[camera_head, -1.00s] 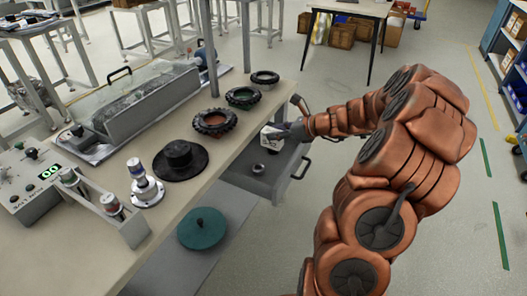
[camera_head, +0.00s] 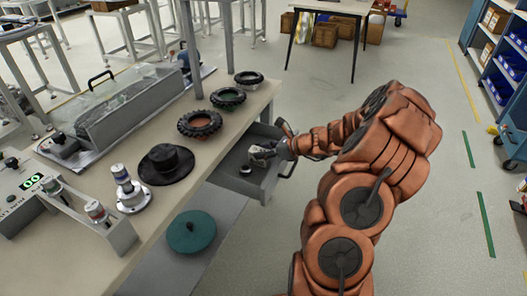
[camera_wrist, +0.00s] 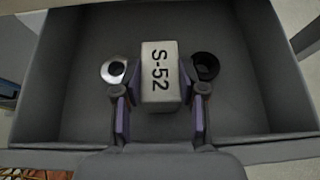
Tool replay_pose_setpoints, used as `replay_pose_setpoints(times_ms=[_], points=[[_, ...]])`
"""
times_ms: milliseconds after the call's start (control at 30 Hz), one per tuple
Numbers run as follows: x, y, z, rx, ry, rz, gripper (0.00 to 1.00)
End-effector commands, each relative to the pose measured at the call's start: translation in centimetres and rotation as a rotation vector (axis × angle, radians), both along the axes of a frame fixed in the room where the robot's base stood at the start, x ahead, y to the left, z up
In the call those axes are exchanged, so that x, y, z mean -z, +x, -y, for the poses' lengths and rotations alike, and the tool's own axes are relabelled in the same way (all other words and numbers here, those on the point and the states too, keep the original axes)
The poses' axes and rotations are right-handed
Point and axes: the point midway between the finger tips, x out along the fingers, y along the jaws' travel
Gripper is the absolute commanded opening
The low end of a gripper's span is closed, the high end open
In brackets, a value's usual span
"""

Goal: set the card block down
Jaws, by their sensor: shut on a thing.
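The card block (camera_wrist: 160,75) is a pale block with "S-52" on its top face. My gripper (camera_wrist: 160,100) is shut on it, one finger along each side. In the head view the block (camera_head: 262,153) shows small and pale at the tip of my gripper (camera_head: 270,151), inside the outline of the open grey drawer (camera_head: 262,181). The wrist view looks down into this drawer (camera_wrist: 90,38). I cannot tell whether the block touches the drawer floor.
A silver ring (camera_wrist: 113,70) lies left of the block and a black ring (camera_wrist: 206,66) right of it, both close to the fingers. Drawer walls surround them. Tyres (camera_head: 200,123), a dark hat-shaped part (camera_head: 166,163) and a control box (camera_head: 20,195) stand on the bench above.

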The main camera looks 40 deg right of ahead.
Motion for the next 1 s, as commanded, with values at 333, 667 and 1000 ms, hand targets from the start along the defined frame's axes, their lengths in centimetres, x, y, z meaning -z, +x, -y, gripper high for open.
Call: replay_pose_setpoints(times_ms=[333,667,1000], points=[[0.3,0.0,0.0,0.0,0.0,0.0,0.62],[0.3,0.0,0.0,0.0,0.001,0.0,0.66],[-1.4,-2.3,1.5,0.005,-0.002,-0.001,0.66]])
